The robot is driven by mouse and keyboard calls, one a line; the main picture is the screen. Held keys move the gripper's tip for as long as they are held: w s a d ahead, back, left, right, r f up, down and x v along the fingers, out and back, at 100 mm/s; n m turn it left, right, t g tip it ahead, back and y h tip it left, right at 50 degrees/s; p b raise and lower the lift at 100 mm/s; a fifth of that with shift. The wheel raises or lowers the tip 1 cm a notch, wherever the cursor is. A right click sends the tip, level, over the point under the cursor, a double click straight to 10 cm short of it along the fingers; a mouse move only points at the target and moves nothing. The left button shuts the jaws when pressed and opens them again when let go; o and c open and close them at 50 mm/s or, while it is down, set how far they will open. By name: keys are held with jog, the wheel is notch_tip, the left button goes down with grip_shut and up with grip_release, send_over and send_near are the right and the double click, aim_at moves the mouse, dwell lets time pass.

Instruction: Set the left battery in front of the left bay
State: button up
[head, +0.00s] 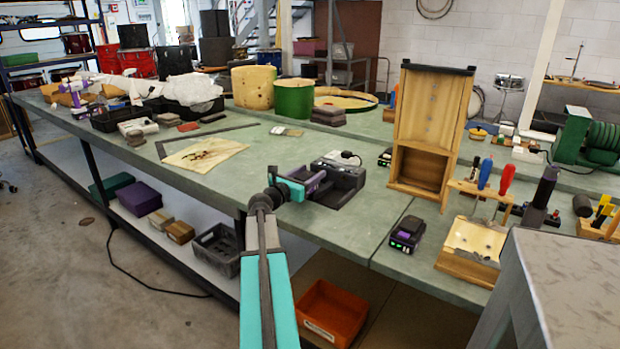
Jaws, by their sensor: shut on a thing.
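My gripper (316,184), with teal and purple parts, is at the left side of the dark charger (348,172) on the green bench. It is shut on a dark thing, which I take to be the left battery; the thing is mostly hidden by the gripper and blends with the charger. I cannot tell whether it still touches a bay. The left bay is hidden behind the gripper. A black battery-like block (407,234) with a lit purple and green face lies apart, near the bench's front edge. A smaller dark block (385,157) lies right of the charger.
A tall wooden box (432,130) stands behind and right of the charger. A wooden tool rack (482,190) and an angled wooden block (470,250) stand at the right. A tan sheet (205,153) lies to the left. The bench (225,190) left of my gripper is clear.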

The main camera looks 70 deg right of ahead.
jog(key=shift+f, duration=0.6)
jog(key=shift+f, duration=0.15)
jog(key=o, duration=1.5)
jog(key=shift+a, duration=0.1)
jog(key=shift+v, duration=5.95)
jog(key=shift+r, duration=0.25)
